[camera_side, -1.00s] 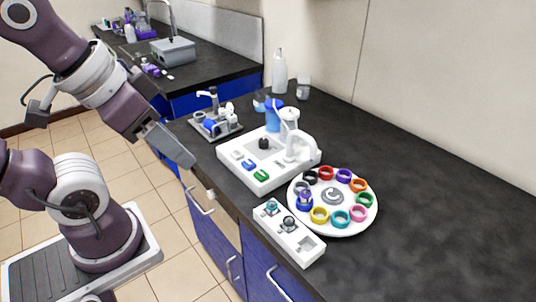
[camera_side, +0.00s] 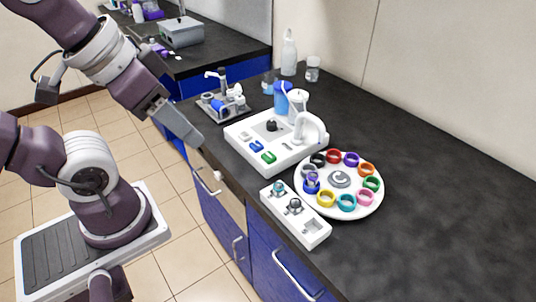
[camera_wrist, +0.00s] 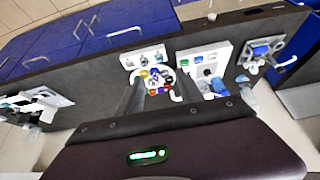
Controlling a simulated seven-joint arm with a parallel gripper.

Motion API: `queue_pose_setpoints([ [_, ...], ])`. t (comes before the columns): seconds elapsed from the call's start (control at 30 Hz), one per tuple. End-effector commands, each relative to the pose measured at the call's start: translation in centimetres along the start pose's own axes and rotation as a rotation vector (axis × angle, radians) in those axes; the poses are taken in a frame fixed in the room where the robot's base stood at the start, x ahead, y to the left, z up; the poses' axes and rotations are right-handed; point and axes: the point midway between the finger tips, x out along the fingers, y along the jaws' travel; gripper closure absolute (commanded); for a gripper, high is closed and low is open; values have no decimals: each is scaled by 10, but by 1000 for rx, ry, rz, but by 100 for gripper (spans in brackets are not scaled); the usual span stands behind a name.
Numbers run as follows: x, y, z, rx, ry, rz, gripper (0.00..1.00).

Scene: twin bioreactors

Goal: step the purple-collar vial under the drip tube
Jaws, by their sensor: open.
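The round white carousel (camera_side: 340,214) carries a ring of coloured collars. The purple collar (camera_side: 351,159) is on its far side, between red and orange; I cannot tell whether a vial is in it. A small vial appears to stand in the blue collar (camera_side: 311,183) at the carousel's left. The white curved spout (camera_side: 314,122), which looks like the drip tube, rises from the white station (camera_side: 240,133) beside the carousel. My gripper (camera_side: 197,142) is open and empty, left of the station and clear of everything. In the wrist view its fingers (camera_wrist: 160,92) frame the distant carousel (camera_wrist: 138,75).
The station has green (camera_side: 269,158), blue (camera_side: 256,147) and white (camera_side: 245,137) buttons at its front left. A white block (camera_side: 313,240) with small fittings lies at the counter's front edge. A tray with a small tap (camera_side: 224,105) and bottles (camera_side: 289,53) stand behind. The right counter is clear.

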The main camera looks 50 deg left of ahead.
Motion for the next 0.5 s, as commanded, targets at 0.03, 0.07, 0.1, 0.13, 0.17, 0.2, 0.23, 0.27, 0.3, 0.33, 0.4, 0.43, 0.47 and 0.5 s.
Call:
queue_pose_setpoints([
  [0.03,0,0,0,0,0,0,56],
  [0.07,0,0,0,0,0,0,56],
  [0.1,0,0,0,0,0,0,60],
  [0.13,0,0,0,0,0,0,66],
  [0.17,0,0,0,0,0,0,72],
  [0.2,0,0,0,0,0,0,80],
  [0.23,0,0,0,0,0,0,86],
  [0.27,0,0,0,0,0,0,92],
  [0.3,0,0,0,0,0,0,100],
  [0.33,0,0,0,0,0,0,100],
  [0.4,0,0,0,0,0,0,100],
  [0.43,0,0,0,0,0,0,100],
  [0.47,0,0,0,0,0,0,100],
  [0.5,0,0,0,0,0,0,100],
])
